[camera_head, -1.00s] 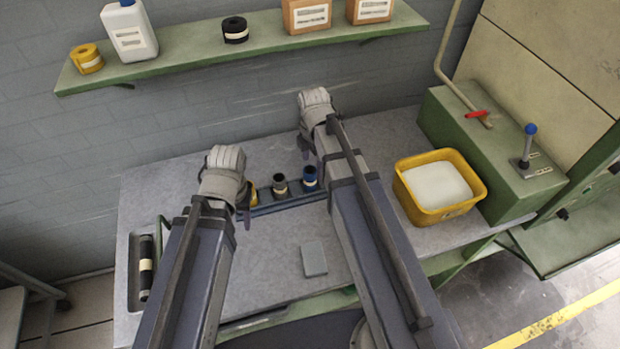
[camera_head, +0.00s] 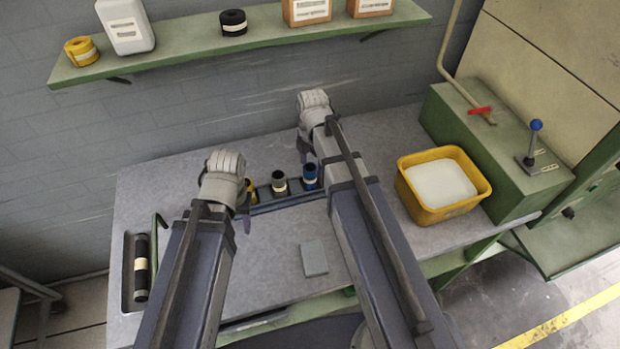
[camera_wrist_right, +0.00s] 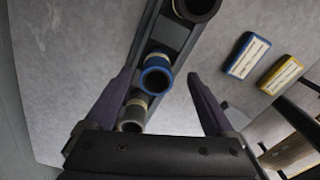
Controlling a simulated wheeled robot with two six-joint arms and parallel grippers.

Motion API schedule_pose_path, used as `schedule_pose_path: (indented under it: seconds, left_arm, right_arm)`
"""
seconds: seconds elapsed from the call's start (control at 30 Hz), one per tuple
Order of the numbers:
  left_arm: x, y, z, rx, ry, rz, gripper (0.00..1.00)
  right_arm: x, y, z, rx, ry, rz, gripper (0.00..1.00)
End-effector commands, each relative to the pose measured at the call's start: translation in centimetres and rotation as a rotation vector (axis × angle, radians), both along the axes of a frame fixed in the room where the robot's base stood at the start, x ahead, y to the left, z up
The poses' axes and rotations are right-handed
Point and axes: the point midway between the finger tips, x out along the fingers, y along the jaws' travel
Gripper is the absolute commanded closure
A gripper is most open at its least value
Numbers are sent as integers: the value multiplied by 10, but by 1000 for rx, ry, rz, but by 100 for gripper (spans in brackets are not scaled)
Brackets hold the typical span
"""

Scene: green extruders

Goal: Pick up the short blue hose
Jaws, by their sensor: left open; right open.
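The short blue hose (camera_head: 310,176) stands upright in a narrow rack (camera_head: 290,199) on the table, beside a dark hose with a pale band (camera_head: 279,183). In the right wrist view the blue hose (camera_wrist_right: 157,78) shows its open round end, between the fingers in the picture. My right gripper (camera_head: 306,150) is open and empty near the blue hose; its fingers also frame the right wrist view (camera_wrist_right: 161,80). I cannot tell the exact gap to the hose. My left gripper (camera_head: 243,212) is open at the rack's left end, partly hiding a yellow hose (camera_head: 251,192).
A yellow bin (camera_head: 438,205) with white contents stands right of my right arm. A grey block (camera_head: 314,258) lies between my arms. A shelf (camera_head: 180,57) with several items hangs on the back wall.

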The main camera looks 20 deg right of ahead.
Motion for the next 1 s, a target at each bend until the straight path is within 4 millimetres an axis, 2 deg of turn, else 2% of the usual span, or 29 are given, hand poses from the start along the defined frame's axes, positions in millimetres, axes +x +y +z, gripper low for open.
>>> schedule_pose_path:
  seconds: [0.4,0.7,1.0]
  left_arm:
    - [0,0,-48,0,0,0,50]
    - [0,0,-49,0,0,0,50]
    - [0,0,-49,0,0,0,50]
  right_arm:
    - [2,5,-48,0,0,0,11]
    - [2,5,-49,0,0,0,11]
    - [2,5,-49,0,0,-1,44]
